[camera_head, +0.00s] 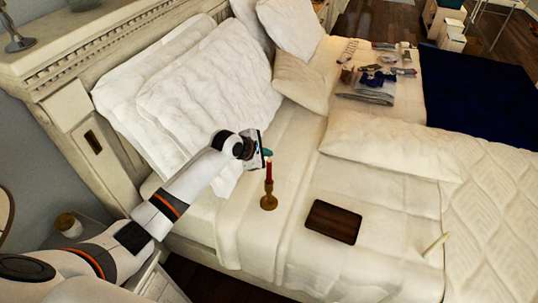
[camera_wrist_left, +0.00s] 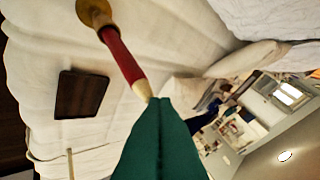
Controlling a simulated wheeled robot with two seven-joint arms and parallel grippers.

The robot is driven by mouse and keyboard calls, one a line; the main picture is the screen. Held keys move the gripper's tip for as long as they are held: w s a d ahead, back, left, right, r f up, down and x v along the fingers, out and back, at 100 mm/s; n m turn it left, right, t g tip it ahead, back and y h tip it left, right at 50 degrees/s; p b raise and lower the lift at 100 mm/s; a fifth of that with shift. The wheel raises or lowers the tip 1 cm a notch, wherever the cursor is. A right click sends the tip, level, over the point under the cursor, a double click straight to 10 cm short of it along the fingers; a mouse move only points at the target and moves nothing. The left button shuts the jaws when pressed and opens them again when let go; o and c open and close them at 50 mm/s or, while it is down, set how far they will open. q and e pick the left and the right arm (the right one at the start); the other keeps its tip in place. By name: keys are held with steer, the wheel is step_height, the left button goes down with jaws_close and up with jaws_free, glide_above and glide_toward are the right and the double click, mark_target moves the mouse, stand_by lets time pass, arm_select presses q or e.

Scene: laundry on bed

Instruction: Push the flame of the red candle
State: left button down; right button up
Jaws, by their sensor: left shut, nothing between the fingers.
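The red candle (camera_head: 269,173) stands upright in a gold-brown holder (camera_head: 269,201) on the bed. Its pale flame (camera_head: 268,159) is at the top. In the left wrist view the candle (camera_wrist_left: 121,55) slants across the upper left, and its flame (camera_wrist_left: 143,90) points at my fingertips. My left gripper (camera_head: 268,153) is shut and empty, with its teal fingertips right at the flame's tip. The fingers also fill the lower middle of the left wrist view (camera_wrist_left: 160,101). I cannot tell whether they touch the flame. My right gripper is not in view.
A dark brown rectangular board (camera_head: 333,222) lies on the bed right of the candle. A pale stick-like candle (camera_head: 436,245) is farther right. White pillows (camera_head: 210,95) lean at the headboard behind my left arm. Small items and folded cloth (camera_head: 365,96) lie at the back.

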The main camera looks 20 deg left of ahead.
arm_select(q)
steer(key=shift+f, duration=0.25)
stand_by(0.3)
steer(key=shift+f, duration=0.3)
steer(key=shift+r+p, duration=0.55)
steer(key=shift+p, duration=0.55)
step_height(320, 180, up, 6)
steer(key=p, duration=0.7)
